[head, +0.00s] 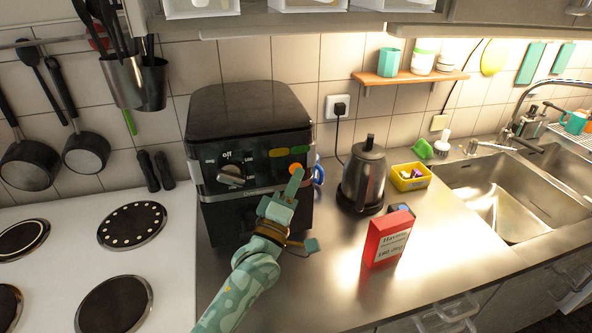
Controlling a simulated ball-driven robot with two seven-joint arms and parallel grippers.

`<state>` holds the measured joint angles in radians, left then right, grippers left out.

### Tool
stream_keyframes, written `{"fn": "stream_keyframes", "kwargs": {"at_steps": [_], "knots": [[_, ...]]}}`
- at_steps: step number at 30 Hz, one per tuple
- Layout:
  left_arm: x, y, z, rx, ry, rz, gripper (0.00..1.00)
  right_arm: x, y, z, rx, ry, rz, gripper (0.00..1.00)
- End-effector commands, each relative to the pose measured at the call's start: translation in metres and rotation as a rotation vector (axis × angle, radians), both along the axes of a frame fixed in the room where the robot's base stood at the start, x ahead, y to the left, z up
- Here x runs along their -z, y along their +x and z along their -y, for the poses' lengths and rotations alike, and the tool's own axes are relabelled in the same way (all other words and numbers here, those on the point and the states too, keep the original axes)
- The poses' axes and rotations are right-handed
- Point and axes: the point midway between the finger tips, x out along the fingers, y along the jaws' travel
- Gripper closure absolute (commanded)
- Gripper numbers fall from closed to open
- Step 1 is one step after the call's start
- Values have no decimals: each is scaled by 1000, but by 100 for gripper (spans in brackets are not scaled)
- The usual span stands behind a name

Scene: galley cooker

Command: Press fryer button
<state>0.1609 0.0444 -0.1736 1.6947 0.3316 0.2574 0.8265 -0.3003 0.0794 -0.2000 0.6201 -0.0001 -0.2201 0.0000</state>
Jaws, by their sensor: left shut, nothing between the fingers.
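The black air fryer (230,120) stands on the metal counter against the tiled wall. Its front panel has a silver knob (232,174) and a few coloured buttons, among them a green button (300,149). An orange button (295,168) shows right at the tip of my left gripper (295,178). The gripper is shut and empty, with its fingers pointing up at the panel's right side. I cannot tell whether the tip touches the orange button. My left arm covers part of the fryer's lower front. My right gripper is not in view.
A kettle (364,178) stands right of the fryer, with a red box (386,238) in front of it and a yellow container (410,177) beyond. The cooktop (60,262) is at left, the sink (500,195) at right. Utensils hang above the cooktop.

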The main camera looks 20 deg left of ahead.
Motion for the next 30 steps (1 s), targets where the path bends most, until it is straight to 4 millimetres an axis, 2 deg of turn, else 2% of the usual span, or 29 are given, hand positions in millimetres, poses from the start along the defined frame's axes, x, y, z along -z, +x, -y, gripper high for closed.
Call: {"fn": "stream_keyframes", "kwargs": {"at_steps": [13,22,30], "knots": [[-1,1,-1,-1,0,0,100,-1,0,0,0,0,1,64],[-1,-10,6,0,1,0,100,-10,2,0,0,1,5,64],[0,-13,8,0,1,0,100,-10,2,0,0,1,5,64]]}}
